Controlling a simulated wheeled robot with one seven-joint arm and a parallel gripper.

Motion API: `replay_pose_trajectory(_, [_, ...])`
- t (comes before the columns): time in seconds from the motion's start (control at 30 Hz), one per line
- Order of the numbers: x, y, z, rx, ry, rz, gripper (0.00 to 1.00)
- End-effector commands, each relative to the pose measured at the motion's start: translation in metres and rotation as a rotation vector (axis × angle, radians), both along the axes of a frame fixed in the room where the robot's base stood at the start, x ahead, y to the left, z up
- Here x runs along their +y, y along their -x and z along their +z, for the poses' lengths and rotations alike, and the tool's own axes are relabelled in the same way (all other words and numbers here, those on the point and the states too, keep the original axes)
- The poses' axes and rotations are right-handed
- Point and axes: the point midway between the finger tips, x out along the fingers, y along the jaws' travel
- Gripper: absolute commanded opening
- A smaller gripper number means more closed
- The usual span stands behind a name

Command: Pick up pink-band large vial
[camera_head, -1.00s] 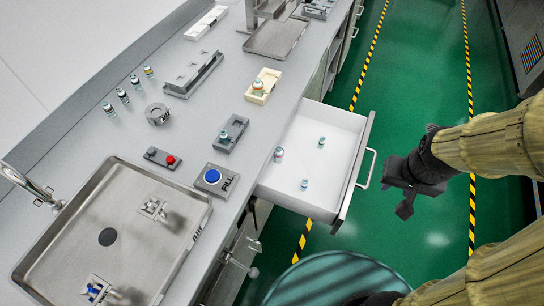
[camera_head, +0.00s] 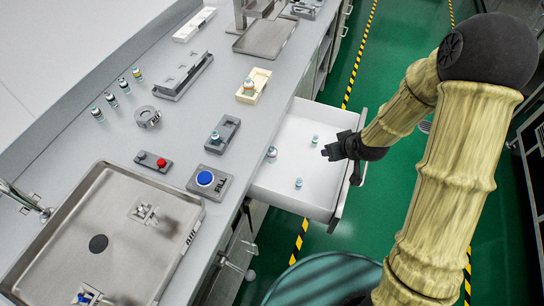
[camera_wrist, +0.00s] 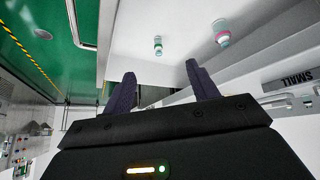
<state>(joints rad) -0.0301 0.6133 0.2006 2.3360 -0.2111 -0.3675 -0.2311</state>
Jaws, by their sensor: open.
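The pink-band large vial (camera_wrist: 222,33) shows in the wrist view, with a pink ring and a pale green-white body. It appears to be the larger vial (camera_head: 272,154) at the counter side of the open white drawer (camera_head: 277,198) in the head view; its band is too small to read there. My gripper (camera_head: 327,152) is over the drawer, to the right of that vial and apart from it. In the wrist view my gripper (camera_wrist: 163,82) has its two fingers spread, with nothing between them.
Two smaller vials are in the drawer: one (camera_head: 315,139) close to my gripper, one (camera_head: 299,182) nearer the front of the picture. The counter holds a cream holder (camera_head: 262,82), a grey holder (camera_head: 229,127), a blue-button box (camera_head: 213,173) and several other vials. Drawer walls surround the vials.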

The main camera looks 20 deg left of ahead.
Motion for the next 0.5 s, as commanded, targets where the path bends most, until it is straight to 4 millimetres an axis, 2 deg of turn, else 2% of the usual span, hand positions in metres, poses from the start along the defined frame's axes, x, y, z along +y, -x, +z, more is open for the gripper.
replay_pose_trajectory(0.03, [0.016, -0.005, -0.019, -0.021, -0.026, 0.043, 0.59])
replay_pose_trajectory(0.2, [0.068, -0.019, -0.060, -0.125, -0.128, 0.167, 0.59])
replay_pose_trajectory(0.5, [0.149, -0.017, -0.120, -0.316, -0.348, 0.276, 0.59])
